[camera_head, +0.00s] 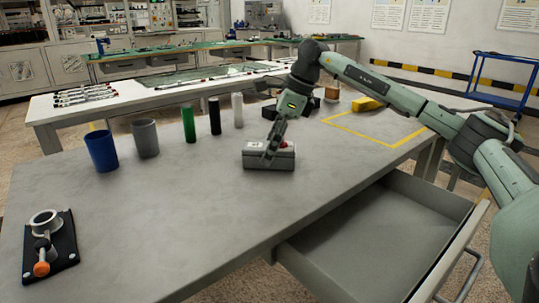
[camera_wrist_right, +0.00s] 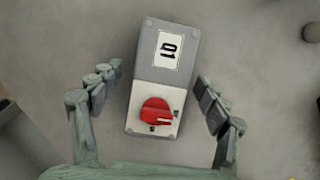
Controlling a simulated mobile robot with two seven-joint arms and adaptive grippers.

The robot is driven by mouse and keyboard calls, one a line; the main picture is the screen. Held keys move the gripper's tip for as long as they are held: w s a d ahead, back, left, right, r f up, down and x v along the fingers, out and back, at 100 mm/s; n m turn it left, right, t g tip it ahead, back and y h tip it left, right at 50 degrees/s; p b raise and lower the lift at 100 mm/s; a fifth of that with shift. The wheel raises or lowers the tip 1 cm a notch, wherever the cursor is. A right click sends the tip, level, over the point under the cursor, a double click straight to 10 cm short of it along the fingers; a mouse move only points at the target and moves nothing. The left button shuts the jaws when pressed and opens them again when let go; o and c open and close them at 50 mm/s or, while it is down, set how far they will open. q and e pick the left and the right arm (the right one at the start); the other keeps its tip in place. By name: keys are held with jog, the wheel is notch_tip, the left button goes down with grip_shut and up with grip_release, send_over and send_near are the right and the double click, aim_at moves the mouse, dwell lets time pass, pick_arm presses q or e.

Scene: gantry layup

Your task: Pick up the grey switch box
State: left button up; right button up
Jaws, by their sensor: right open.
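The grey switch box (camera_head: 256,157) lies on the grey table in the middle of the head view. In the right wrist view the switch box (camera_wrist_right: 167,62) shows a white label reading "01" and a red rotary knob (camera_wrist_right: 156,110). My right gripper (camera_head: 270,153) is over the box, partly covering it in the head view. In the wrist view my right gripper (camera_wrist_right: 159,100) is open, one finger on each side of the box, with gaps between the fingers and its sides. My left gripper is not in either view.
On the grey table (camera_head: 150,230) stand a blue cup (camera_head: 101,151), a grey cup (camera_head: 145,138) and green (camera_head: 188,124), black (camera_head: 214,116) and white (camera_head: 237,110) cylinders. A black fixture (camera_head: 49,250) lies at front left. An open drawer (camera_head: 375,235) juts out at right. A yellow block (camera_head: 366,104) lies beyond.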

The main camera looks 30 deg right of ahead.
jog(key=shift+f, duration=0.15)
jog(key=c, duration=1.5)
jog(key=shift+o, duration=0.2)
